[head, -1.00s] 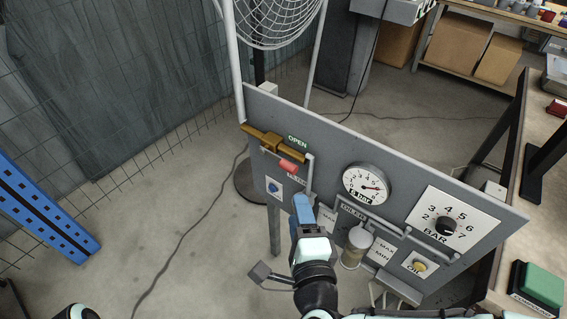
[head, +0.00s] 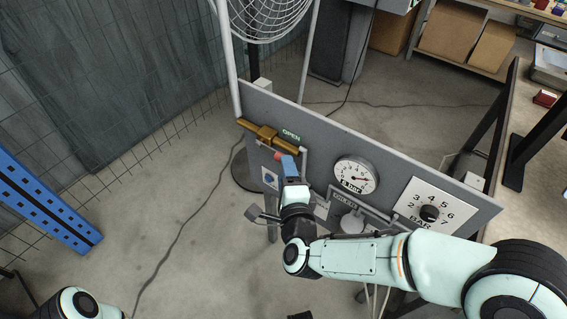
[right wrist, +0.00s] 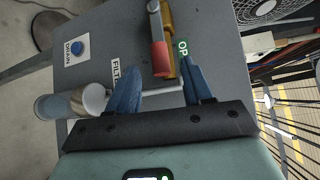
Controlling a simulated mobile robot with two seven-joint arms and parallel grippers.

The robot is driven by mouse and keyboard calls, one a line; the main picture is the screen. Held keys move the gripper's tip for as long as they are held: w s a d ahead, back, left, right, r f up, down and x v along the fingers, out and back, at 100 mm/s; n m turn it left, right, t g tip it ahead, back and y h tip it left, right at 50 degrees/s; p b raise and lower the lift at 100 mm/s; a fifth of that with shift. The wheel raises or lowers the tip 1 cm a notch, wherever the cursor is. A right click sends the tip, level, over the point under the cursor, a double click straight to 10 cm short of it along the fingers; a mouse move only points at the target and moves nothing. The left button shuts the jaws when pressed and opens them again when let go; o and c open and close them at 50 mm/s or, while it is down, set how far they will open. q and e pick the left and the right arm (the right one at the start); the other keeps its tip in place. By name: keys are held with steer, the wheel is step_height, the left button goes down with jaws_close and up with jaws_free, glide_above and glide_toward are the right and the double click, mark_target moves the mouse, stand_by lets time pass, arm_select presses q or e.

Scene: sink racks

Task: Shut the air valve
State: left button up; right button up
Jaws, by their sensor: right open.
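The air valve is a brass body (head: 264,135) on a brass pipe at the upper left of the grey panel. Its lever has a red grip (head: 277,155), mostly covered by my gripper in the head view. In the right wrist view the red grip (right wrist: 160,58) lies between and just beyond the blue fingertips. A green OPEN label (head: 291,134) sits beside the valve. My right gripper (head: 288,165) is open at the grip; I cannot tell whether a finger touches it. My left gripper is out of view.
The panel carries a pressure gauge (head: 356,176), a BAR dial (head: 429,213) and a blue DRAIN button (right wrist: 77,47). A filter bowl (right wrist: 58,106) and metal rails stick out near the right gripper. A fan guard (head: 268,15) stands behind.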

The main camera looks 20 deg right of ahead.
mark_target(273, 154)
steer(key=shift+w+d+f, duration=0.1)
steer(key=shift+w+f, duration=0.05)
steer(key=shift+w, duration=0.75)
steer(key=shift+w+d+f, duration=0.1)
steer(key=shift+w, duration=0.8)
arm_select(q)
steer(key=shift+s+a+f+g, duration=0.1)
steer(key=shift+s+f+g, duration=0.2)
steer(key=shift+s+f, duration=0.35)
arm_select(e)
jaws_close()
arm_select(q)
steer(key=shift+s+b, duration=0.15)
steer(key=shift+b, duration=0.15)
